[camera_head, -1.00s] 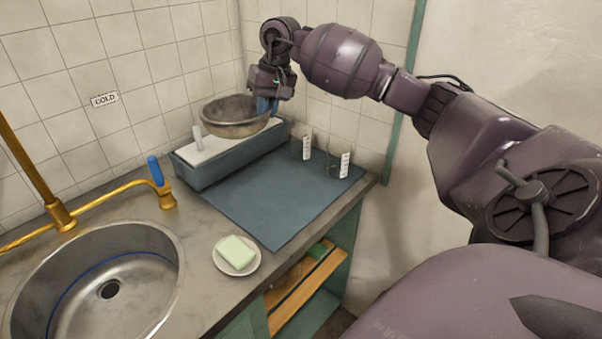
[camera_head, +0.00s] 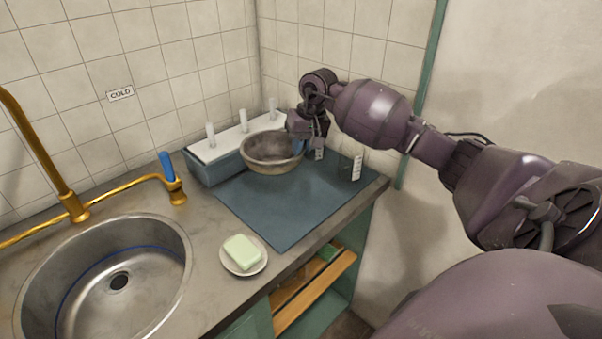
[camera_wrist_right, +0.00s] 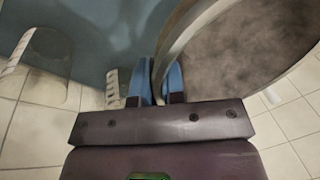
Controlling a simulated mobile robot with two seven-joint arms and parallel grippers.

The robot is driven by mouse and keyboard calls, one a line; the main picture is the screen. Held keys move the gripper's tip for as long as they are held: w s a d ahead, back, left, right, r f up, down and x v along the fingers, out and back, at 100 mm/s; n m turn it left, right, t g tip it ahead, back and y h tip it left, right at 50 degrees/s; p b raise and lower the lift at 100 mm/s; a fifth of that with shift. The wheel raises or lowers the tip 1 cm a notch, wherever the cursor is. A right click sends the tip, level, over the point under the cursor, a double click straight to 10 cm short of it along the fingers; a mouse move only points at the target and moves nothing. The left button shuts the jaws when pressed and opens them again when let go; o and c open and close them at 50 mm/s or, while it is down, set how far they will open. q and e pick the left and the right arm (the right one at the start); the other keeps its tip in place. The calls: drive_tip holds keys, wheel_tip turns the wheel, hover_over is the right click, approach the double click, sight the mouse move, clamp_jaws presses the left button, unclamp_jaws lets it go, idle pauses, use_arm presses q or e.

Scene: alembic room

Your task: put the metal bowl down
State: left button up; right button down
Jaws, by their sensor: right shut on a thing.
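The metal bowl (camera_head: 270,158) is a worn grey-brown bowl, upright over the blue mat (camera_head: 270,207), in front of the white-topped rack. I cannot tell whether its base touches the mat. My right gripper (camera_head: 298,146) is shut on the bowl's right rim. In the right wrist view the blue fingertips (camera_wrist_right: 161,84) pinch the rim of the bowl (camera_wrist_right: 235,50), one on each side of the wall. My left gripper is not in view.
The rack (camera_head: 225,147) with several white pegs stands against the tiled wall. A soap dish (camera_head: 258,266) with green soap (camera_head: 241,250) and a sink (camera_head: 180,275) lie in front. The mat's front part is clear.

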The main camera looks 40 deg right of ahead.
wheel_tip(320, 180, down, 4)
drive_tip(key=shift+f, duration=2.25)
drive_tip(key=shift+f+b, duration=0.2)
drive_tip(key=shift+b, duration=0.1)
drive_tip(key=c, duration=1.2)
unclamp_jaws()
drive_tip(key=shift+r, duration=0.1)
